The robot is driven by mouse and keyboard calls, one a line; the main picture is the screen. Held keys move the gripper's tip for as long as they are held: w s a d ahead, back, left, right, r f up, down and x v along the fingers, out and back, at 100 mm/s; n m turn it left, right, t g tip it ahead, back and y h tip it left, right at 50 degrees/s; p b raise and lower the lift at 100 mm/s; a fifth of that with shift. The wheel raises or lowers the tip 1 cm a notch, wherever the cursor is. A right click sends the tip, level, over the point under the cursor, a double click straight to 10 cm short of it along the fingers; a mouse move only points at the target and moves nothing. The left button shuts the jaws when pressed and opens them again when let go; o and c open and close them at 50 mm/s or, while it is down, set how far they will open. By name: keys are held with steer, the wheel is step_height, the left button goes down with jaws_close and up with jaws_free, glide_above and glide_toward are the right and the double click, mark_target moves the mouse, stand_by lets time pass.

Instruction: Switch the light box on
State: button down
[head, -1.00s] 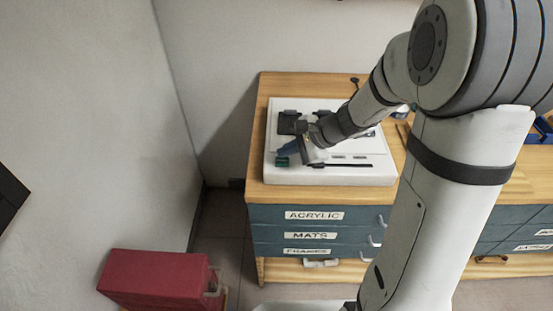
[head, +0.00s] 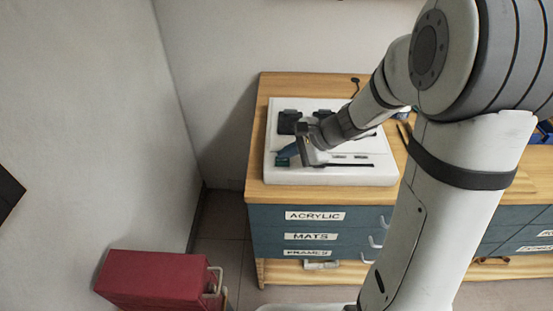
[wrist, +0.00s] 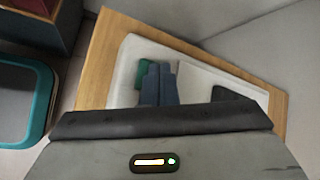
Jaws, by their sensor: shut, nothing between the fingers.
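The light box (head: 330,178) is a flat white unit on the wooden top of a drawer cabinet. Dark clips sit along its back, and slots and a dark strip show near its front right. A small green switch (head: 282,163) is at its left front; it also shows in the wrist view (wrist: 122,78). My gripper (head: 288,152) is shut and empty, its blue-grey fingers pointing down close to the switch. In the wrist view the fingertips (wrist: 158,68) are just right of the green switch and partly cover its edge. I cannot tell whether they touch it.
The cabinet (head: 310,228) has teal drawers with labels reading ACRYLIC, MATS and FRAMES. A wall stands behind and to the left. A red box (head: 155,278) is at the lower left. Bare wooden top (head: 258,180) borders the light box.

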mark_target(287, 161)
steer(key=shift+f, duration=0.2)
steer(key=shift+r, duration=0.65)
step_height(287, 161, up, 6)
steer(key=p, duration=0.4)
steer(key=shift+p, duration=0.35)
stand_by(0.4)
steer(key=s+d+r+n+h, duration=0.3)
steer(key=s+d+n, duration=0.3)
steer(key=s, duration=0.3)
steer(key=s+d+r+n+h, duration=0.2)
steer(key=s+d+n+h, duration=0.3)
steer(key=s, duration=0.5)
steer(key=shift+d+r+n+h, duration=0.3)
steer(key=shift+d+r+n, duration=0.15)
steer(key=shift+n, duration=0.55)
